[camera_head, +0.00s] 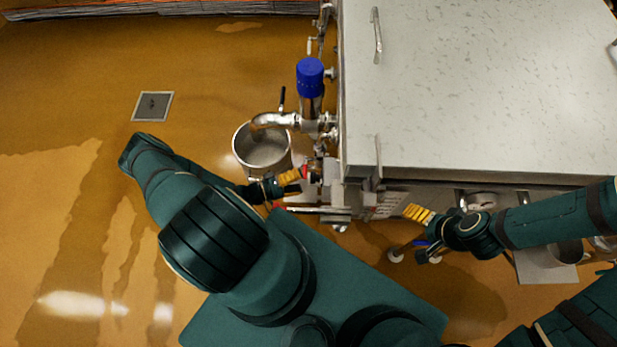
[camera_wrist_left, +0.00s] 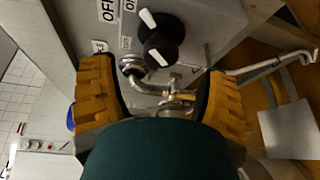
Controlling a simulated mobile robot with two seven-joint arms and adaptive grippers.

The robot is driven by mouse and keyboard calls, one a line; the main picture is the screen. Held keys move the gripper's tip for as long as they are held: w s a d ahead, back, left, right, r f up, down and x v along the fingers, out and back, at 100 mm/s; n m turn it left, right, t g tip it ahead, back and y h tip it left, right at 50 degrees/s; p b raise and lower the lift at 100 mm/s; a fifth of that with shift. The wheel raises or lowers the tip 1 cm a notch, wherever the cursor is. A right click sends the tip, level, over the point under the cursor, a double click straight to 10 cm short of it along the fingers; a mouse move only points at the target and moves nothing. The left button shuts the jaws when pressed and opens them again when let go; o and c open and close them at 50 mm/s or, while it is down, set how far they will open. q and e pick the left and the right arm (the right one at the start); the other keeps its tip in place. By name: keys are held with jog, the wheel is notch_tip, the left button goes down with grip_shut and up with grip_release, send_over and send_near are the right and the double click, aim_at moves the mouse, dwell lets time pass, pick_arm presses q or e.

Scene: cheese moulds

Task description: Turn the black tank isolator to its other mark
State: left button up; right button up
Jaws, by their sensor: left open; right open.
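In the left wrist view a black rotary isolator (camera_wrist_left: 161,40) with white pointer marks sits on a grey panel, beyond my fingers. I cannot tell whether it is one knob or two close together. White labels (camera_wrist_left: 107,10) reading "OFF" stand to its left, partly cut off. My left gripper (camera_wrist_left: 158,85) is open and empty, its yellow-padded fingers apart and short of the isolator. In the head view my left gripper (camera_head: 292,178) is at the machine's left front corner, where the isolator cannot be made out. My right gripper (camera_head: 418,213) is open beside the machine's front, apart from the isolator.
Metal pipes and a brass fitting (camera_wrist_left: 180,97) lie just below the isolator. In the head view a blue-capped valve (camera_head: 310,78) and a steel bucket (camera_head: 244,150) stand by the large pale-topped machine (camera_head: 480,80). The floor (camera_head: 70,110) at left is clear around a drain (camera_head: 153,105).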

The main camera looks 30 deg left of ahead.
pick_arm(q)
jog(key=shift+v, duration=1.4)
jog(key=shift+r, duration=0.1)
